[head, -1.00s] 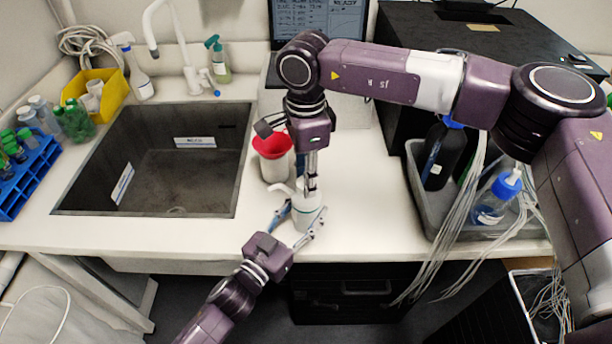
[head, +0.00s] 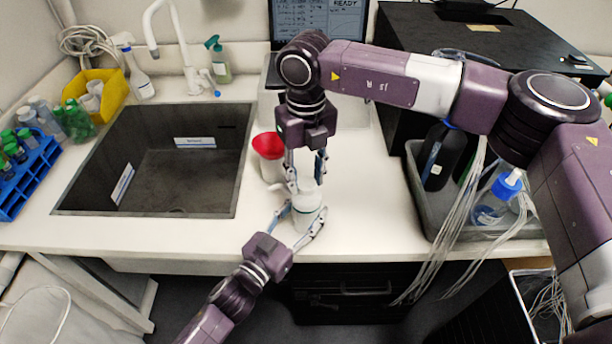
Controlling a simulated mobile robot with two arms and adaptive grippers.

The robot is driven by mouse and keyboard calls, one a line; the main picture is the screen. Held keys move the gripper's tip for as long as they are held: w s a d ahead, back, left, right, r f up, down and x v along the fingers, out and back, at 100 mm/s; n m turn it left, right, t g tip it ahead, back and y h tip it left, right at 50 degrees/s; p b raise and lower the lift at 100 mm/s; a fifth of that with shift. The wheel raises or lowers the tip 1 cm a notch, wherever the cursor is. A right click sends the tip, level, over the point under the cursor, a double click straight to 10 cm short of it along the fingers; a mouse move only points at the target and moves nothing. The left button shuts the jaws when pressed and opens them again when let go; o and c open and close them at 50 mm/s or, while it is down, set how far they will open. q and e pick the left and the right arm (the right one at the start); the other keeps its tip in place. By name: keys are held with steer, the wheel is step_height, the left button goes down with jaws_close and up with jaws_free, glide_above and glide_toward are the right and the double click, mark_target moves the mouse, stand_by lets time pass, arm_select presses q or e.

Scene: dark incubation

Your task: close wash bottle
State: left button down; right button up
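The white wash bottle (head: 306,218) stands upright on the counter near its front edge, right of the sink. Its white cap and a spout (head: 279,187) pointing left show at the top, partly hidden by my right gripper. My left gripper (head: 307,211) comes from the front, with one finger on each side of the bottle's body, and appears shut on it. My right gripper (head: 306,180) points down from above. Its fingers are apart, one on each side of the bottle's top; contact with the cap cannot be made out.
A white container with a red funnel (head: 268,146) stands close behind and left of the bottle. The sink (head: 243,160) lies to the left. A grey tray (head: 418,190) with bottles is at the right. The counter between bottle and tray is clear.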

steer(key=o, duration=0.4)
steer(key=shift+c, duration=0.2)
step_height(320, 180, up, 12)
stand_by(0.4)
arm_select(q)
steer(key=c, duration=0.9)
jaws_free()
steer(key=shift+s, duration=0.1)
